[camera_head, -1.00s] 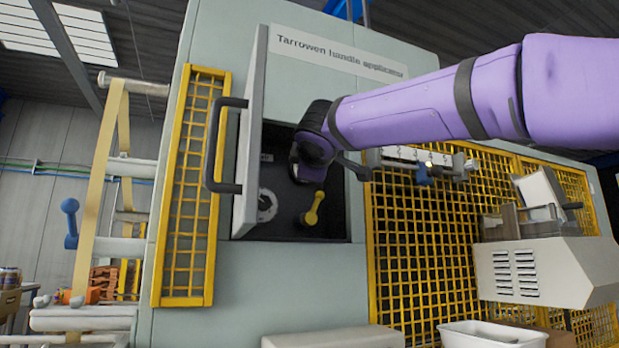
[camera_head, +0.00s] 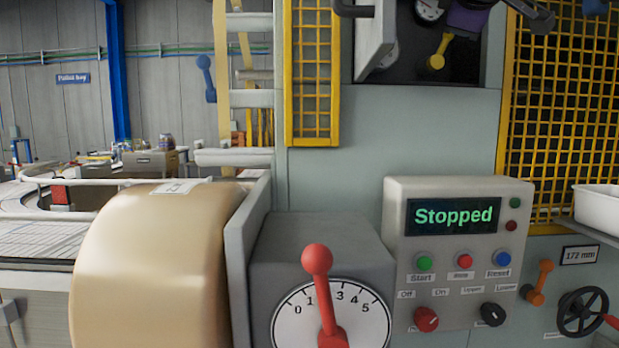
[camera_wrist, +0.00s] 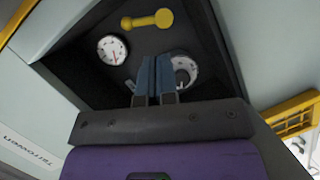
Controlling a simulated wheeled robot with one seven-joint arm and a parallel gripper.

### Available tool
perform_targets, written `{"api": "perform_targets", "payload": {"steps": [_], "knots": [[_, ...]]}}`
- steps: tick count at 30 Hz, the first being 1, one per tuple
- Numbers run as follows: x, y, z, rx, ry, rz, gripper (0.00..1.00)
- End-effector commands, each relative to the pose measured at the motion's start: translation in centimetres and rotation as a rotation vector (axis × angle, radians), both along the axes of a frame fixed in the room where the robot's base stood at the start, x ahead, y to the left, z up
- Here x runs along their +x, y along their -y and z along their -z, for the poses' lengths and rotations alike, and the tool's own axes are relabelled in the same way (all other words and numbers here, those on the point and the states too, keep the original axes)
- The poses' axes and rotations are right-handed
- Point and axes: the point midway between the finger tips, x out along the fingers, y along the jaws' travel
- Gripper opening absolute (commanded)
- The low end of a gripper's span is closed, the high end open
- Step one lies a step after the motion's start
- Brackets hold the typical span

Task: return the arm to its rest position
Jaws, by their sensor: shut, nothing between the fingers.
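My gripper (camera_wrist: 154,80) shows in the wrist view with its two blue-grey fingers together and nothing between them. The fingers point into the dark open recess (camera_wrist: 75,75) of the machine. A yellow lever (camera_wrist: 148,20) and a white gauge (camera_wrist: 112,49) are on its back wall. A second round dial (camera_wrist: 186,68) is partly hidden behind the fingers. In the head view only a small purple part of my arm (camera_head: 467,17) shows at the top edge, in front of the recess (camera_head: 400,68). The fingertips cannot be made out there.
The recess door (camera_head: 374,38) stands open at the left of the opening. Yellow mesh guards (camera_head: 313,125) flank the recess.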

Motion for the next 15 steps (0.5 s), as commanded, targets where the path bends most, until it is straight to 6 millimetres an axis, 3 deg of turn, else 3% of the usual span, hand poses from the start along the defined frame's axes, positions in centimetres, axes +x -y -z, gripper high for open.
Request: {"api": "perform_targets", "payload": {"steps": [6,15], "knots": [[-7.2,3.2,12.2,0.346,-0.206,0.131,0.0],[-18.2,3.8,27.8,0.818,-0.455,0.355,0.0]]}}
